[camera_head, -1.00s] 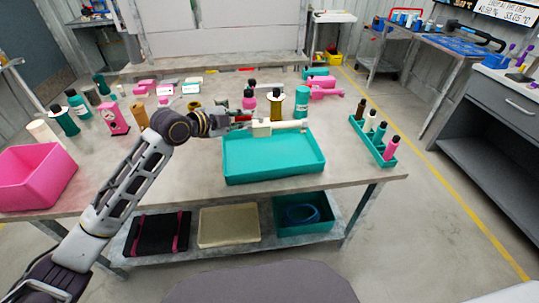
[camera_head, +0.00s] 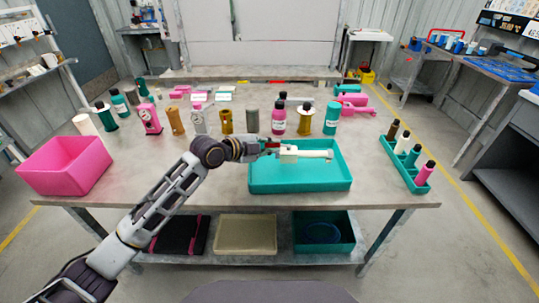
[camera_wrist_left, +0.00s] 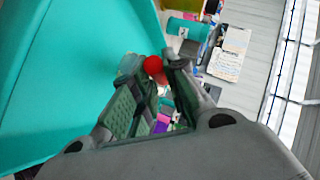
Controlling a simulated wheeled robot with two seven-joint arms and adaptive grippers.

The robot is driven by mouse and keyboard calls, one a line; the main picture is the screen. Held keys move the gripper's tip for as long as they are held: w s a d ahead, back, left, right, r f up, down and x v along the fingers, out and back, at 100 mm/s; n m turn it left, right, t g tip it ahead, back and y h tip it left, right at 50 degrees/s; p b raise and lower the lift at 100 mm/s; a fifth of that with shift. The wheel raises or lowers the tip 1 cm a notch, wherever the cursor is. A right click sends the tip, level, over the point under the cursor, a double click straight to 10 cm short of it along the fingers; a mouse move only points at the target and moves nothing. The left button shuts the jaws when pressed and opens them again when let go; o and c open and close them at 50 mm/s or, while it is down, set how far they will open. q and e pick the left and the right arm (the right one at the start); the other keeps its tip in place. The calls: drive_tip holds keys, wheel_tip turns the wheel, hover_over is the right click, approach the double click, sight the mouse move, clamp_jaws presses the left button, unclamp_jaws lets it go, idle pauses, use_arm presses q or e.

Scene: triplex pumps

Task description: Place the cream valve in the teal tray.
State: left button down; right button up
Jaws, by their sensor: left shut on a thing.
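The cream valve (camera_head: 308,154) is held level at the end of my left gripper (camera_head: 275,149). The gripper is shut on its left end, near a small red part. In the head view the valve overlaps the back part of the teal tray (camera_head: 300,187), seemingly above its floor; the exact gap cannot be told. In the left wrist view the fingers of my left gripper (camera_wrist_left: 150,100) show, with a red round part (camera_wrist_left: 153,65) between their tips. The teal tray (camera_wrist_left: 60,80) fills the left of that view. The valve's cream body is not clear there. My right gripper is not in view.
A pink bin (camera_head: 65,165) stands at the table's left. A teal rack (camera_head: 408,165) with several bottles stands at the right. Bottles and cylinders, including a pink bottle (camera_head: 279,120), stand behind the tray. Bare tabletop lies between bin and tray.

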use_arm(q)
drive_tip(key=shift+f, duration=1.75)
drive_tip(key=shift+f+b, duration=0.1)
drive_tip(key=shift+b, duration=0.2)
drive_tip(key=c, duration=1.6)
unclamp_jaws()
drive_tip(key=shift+f, duration=0.1)
drive_tip(key=shift+o, duration=0.8)
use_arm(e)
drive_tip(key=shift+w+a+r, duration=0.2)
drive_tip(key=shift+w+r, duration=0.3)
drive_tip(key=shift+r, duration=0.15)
use_arm(q)
drive_tip(key=shift+s+a, duration=0.1)
